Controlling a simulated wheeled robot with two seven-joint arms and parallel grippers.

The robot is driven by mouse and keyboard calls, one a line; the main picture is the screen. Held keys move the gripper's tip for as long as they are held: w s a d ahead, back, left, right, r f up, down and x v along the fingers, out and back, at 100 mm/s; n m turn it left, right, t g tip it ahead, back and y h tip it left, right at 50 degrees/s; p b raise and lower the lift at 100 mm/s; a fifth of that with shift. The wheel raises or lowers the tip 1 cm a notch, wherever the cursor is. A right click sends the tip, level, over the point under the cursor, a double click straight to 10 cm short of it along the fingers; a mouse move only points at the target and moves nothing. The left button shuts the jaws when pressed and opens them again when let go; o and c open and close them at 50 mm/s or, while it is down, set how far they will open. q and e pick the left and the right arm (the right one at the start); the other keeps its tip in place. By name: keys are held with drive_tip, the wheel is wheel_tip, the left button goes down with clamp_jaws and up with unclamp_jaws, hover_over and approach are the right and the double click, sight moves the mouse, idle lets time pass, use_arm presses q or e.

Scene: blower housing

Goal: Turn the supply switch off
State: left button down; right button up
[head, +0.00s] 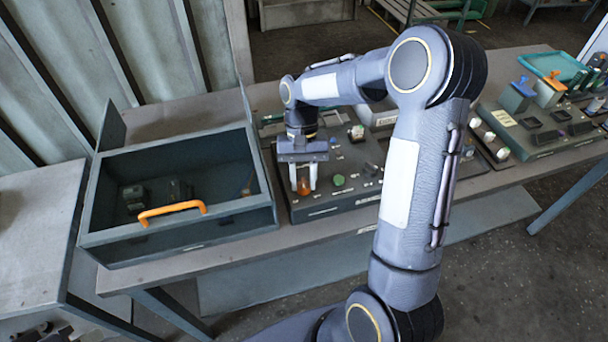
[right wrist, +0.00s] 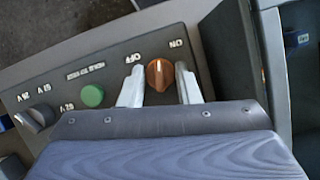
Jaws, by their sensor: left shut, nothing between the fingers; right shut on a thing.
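The supply switch is an orange rotary knob (head: 304,187) near the left front corner of the dark control panel (head: 335,207). In the right wrist view the knob (right wrist: 160,75) has a pale line pointing up, between the OFF and ON labels, which appear upside down. My right gripper (head: 303,184) comes down over the knob from above. Its two pale fingers stand on either side of the knob in the right wrist view (right wrist: 160,92), shut on it. My left gripper is not in either view.
A green button (right wrist: 92,95) and a grey selector knob (right wrist: 35,118) sit beside the switch on the panel. An open dark box (head: 180,237) with an orange handle (head: 172,211) stands to the left. Another panel (head: 540,140) is at the right of the bench.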

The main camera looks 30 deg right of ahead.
sight(291, 184)
drive_tip(key=n+h, duration=0.1)
drive_tip(key=n, duration=0.1)
drive_tip(key=n+h, duration=0.1)
drive_tip(key=n, duration=0.2)
drive_tip(key=shift+a+n, duration=0.15)
drive_tip(key=shift+n, duration=0.15)
drive_tip(key=n+h, duration=0.1)
drive_tip(key=n, duration=0.2)
drive_tip(key=n+h, duration=0.1)
drive_tip(key=n, duration=0.1)
drive_tip(key=shift+a+n, duration=0.15)
drive_tip(key=shift+n, duration=0.25)
drive_tip(key=o, duration=1)
drive_tip(key=shift+c, duration=0.2)
drive_tip(key=shift+r, duration=0.1)
drive_tip(key=v, duration=0.7)
drive_tip(key=shift+a+r, duration=0.2)
drive_tip(key=shift+r, duration=0.1)
